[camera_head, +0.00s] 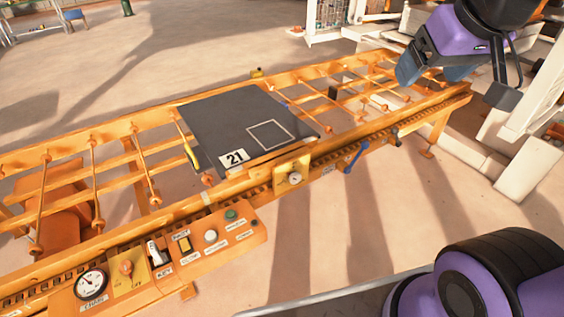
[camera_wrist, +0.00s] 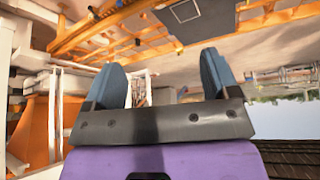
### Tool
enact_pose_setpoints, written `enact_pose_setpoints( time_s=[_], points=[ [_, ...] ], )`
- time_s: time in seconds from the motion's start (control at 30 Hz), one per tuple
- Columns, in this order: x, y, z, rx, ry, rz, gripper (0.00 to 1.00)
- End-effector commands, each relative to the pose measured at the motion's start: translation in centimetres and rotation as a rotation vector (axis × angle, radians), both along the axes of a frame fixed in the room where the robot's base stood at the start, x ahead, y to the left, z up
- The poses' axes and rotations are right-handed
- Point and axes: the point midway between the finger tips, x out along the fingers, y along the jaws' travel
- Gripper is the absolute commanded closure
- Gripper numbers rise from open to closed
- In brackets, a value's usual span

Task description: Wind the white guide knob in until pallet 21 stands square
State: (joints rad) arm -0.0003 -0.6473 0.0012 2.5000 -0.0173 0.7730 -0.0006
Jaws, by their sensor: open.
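Pallet 21 (camera_head: 205,125) is a dark grey plate with a white "21" label and a pale square outline. It lies on the orange roller conveyor in the head view and shows partly at the top of the wrist view (camera_wrist: 183,13). The white guide knob (camera_head: 295,178) sits on a yellow plate on the near rail, beside the pallet's front edge. My gripper (camera_head: 432,78) is open and empty at the upper right, well away from the knob. Its two blue-grey fingers stand apart in the wrist view (camera_wrist: 160,72).
A control panel (camera_head: 225,252) with a gauge (camera_head: 91,284), switches and buttons is at the near left of the conveyor. A blue handle (camera_head: 356,157) sticks out below the near rail. White structures (camera_head: 530,165) stand at the right. The floor before the conveyor is clear.

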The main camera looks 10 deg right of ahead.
Motion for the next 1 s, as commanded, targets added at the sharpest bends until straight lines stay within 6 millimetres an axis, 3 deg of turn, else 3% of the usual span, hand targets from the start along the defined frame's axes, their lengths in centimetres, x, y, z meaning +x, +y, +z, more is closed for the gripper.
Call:
enact_pose_setpoints(
  time_s=[0.1, 0.47, 0.77, 1.0],
  points=[
    [4.4, -0.3, -0.4, -0.019, -0.038, 0.010, 0.19],
    [17.0, -0.7, -3.3, -0.063, -0.181, 0.055, 0.19],
    [26.3, -0.7, -8.1, -0.085, -0.299, 0.110, 0.19],
    [32.6, -0.4, -13.4, -0.089, -0.394, 0.158, 0.19]
  ],
)
